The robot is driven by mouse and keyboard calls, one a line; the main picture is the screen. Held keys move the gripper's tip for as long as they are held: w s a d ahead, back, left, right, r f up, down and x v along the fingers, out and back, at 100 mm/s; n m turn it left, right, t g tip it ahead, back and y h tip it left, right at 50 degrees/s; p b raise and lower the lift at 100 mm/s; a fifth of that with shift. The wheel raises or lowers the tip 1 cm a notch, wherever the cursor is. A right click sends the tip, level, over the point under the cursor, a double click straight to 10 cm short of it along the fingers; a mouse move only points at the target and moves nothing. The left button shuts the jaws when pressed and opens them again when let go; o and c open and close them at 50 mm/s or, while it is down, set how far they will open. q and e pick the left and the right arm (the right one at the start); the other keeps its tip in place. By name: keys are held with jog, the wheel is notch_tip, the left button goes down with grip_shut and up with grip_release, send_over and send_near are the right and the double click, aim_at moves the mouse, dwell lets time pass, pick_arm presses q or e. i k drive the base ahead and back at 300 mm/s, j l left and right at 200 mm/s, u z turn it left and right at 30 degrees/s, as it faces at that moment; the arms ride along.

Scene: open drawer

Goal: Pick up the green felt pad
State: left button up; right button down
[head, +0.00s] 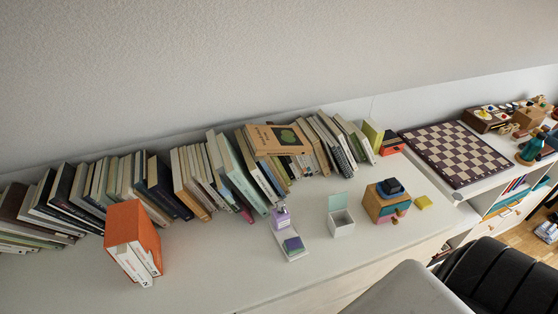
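I cannot make out a plainly green felt pad. A small flat yellow-green piece (423,202) lies on the white surface to the right of a small wooden drawer box (372,204); I cannot tell whether it is felt. Dark blue pieces (390,186) sit on top of the box. A white tray (293,257) to the left holds a small purple block (293,243) with a greenish edge and a lilac bottle (281,216). Neither of my grippers is in view.
A white container (341,224) with a raised pale green lid (339,201) stands between tray and box. A long row of books (160,186) lines the wall. An orange book holder (133,229) stands at left. A chessboard (455,153) lies at right, and a black chair (505,272) is in front.

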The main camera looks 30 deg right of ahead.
aim_at(295, 243)
jog(key=z, duration=1.15)
jog(key=k+j+z, duration=0.1)
jog(key=z, duration=0.15)
jog(key=k+j+z, duration=0.25)
jog(key=i+l, duration=0.05)
jog(key=i, duration=0.05)
